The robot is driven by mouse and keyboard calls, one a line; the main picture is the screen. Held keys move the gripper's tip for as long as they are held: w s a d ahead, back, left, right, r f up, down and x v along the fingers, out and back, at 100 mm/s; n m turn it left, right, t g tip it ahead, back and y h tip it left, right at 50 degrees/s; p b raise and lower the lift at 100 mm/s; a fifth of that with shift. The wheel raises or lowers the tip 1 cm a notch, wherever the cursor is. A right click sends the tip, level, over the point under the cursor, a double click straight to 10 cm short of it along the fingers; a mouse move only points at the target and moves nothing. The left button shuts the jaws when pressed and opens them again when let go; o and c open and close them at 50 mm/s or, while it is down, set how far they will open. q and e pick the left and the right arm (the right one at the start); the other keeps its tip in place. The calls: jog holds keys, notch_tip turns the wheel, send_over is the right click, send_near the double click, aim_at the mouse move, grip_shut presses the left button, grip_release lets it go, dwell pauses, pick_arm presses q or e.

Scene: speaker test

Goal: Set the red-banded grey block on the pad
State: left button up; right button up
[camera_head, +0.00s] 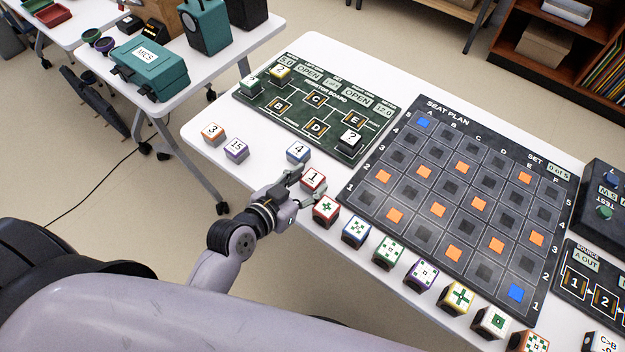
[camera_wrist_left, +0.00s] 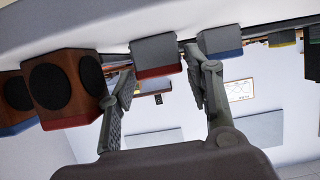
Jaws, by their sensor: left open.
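The red-banded grey block (camera_head: 313,177), with a 1 on its white top, stands on the white table's near edge. My left gripper (camera_head: 306,186) is open right at it in the head view. In the left wrist view, the grey block with its red band (camera_wrist_left: 155,56) shows between and beyond the open fingertips (camera_wrist_left: 163,68); I cannot tell whether they touch it. The blue-banded block marked 4 (camera_head: 298,151) stands just beyond and also shows in the wrist view (camera_wrist_left: 220,40). I cannot tell which surface is the pad. My right gripper is not in view.
A red-edged block with a plus (camera_head: 326,209) stands close on the other side, heading a row of several blocks. The green resistor board (camera_head: 268,104) and the dark seat plan board (camera_head: 436,108) lie beyond. Blocks 3 (camera_head: 212,132) and 15 (camera_head: 236,148) stand at left.

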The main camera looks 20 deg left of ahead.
pick_arm(q)
jog(key=x, duration=0.2)
jog(key=shift+w+d+f, duration=0.1)
jog(key=shift+w+f, duration=0.1)
jog(key=shift+w, duration=0.15)
jog(key=shift+s, duration=0.1)
jog(key=shift+c, duration=0.4)
jog(key=c, duration=1)
jog(key=shift+r, duration=0.15)
notch_tip(320, 180, up, 20)
jog(key=p, duration=0.4)
notch_tip(320, 180, up, 13)
jog(key=n+y, duration=0.4)
jog(key=y, duration=0.1)
send_over(313, 178)
jog(key=w+a, duration=0.6)
jog(key=shift+t, duration=0.4)
